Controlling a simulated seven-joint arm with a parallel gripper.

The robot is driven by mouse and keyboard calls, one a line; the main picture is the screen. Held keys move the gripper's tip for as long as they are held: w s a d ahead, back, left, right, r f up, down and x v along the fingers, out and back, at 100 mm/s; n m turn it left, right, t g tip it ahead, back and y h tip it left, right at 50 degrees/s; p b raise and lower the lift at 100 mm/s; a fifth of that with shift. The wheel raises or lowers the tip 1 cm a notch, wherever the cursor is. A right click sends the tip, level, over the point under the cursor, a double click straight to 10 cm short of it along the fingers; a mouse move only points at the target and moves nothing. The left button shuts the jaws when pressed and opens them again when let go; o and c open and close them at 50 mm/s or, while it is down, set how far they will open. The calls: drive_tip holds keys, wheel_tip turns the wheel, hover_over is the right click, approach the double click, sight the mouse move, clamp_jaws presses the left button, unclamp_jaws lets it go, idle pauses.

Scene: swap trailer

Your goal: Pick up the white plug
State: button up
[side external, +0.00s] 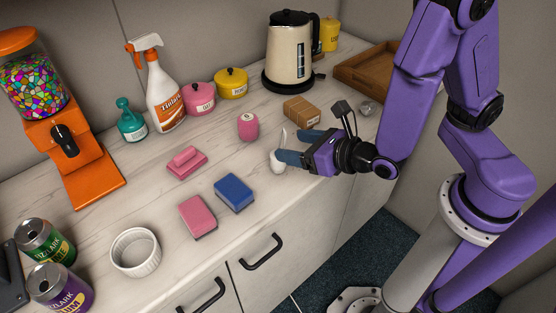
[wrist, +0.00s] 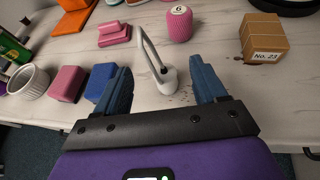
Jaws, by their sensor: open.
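The white plug (side external: 278,163) stands near the front edge of the counter. It has a rounded white base and a tall, thin loop rising from it. In the wrist view the white plug (wrist: 167,83) shows in the gap between the two blue fingers. My gripper (side external: 289,146) is open, low over the counter, and reaches in from the right. The wrist view shows my gripper (wrist: 160,72) with a finger on each side of the plug and space between. I cannot tell the exact height of the fingertips against the base.
A pink numbered cylinder (side external: 248,126) and a brown box (side external: 300,109) stand behind the plug. A blue sponge (side external: 234,192) and a pink sponge (side external: 197,216) lie to the left. A kettle (side external: 288,55) stands at the back. Bare counter lies between these things.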

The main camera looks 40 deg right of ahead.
sight(273, 157)
wheel_tip(273, 157, down, 6)
drive_tip(key=shift+w+r, duration=0.1)
drive_tip(key=shift+r, duration=0.15)
drive_tip(key=x, duration=0.7)
drive_tip(key=shift+w, duration=0.15)
drive_tip(key=c, duration=1)
drive_tip(key=shift+c, duration=0.3)
drive_tip(key=shift+r, duration=0.15)
